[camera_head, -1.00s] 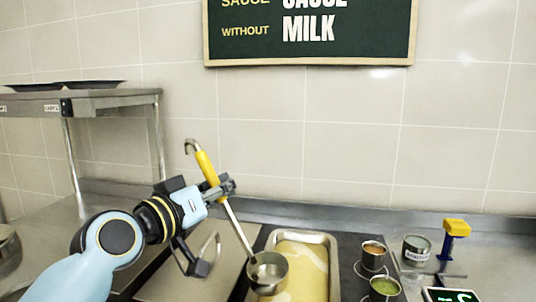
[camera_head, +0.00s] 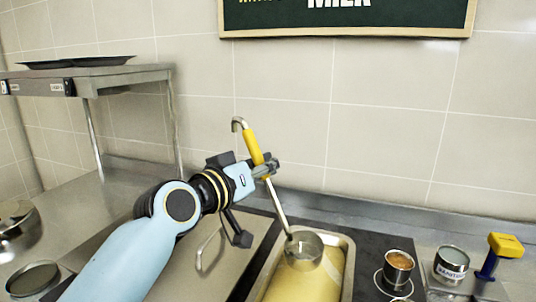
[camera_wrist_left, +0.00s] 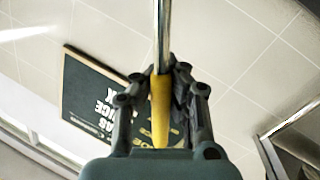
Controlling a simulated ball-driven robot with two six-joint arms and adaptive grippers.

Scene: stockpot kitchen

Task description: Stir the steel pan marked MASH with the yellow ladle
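The yellow ladle (camera_head: 253,148) has a yellow grip, a hooked steel top and a steel shaft. My left gripper (camera_head: 266,167) is shut around its yellow grip. The wrist view shows the fingers (camera_wrist_left: 163,85) on both sides of the yellow grip (camera_wrist_left: 160,115). The ladle leans, and its steel bowl (camera_head: 304,250) is over the far end of a steel pan (camera_head: 347,262) with yellow contents. I cannot tell whether the bowl touches the contents. No MASH label is readable on the pan. My right gripper is not in view.
Right of the pan stand a cup with orange-brown contents (camera_head: 399,262), a labelled tin (camera_head: 451,262) and a yellow-topped blue tool (camera_head: 505,246). A flat steel lid with a handle (camera_head: 208,262) lies left of the pan. A steel shelf (camera_head: 120,78) stands at the back left.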

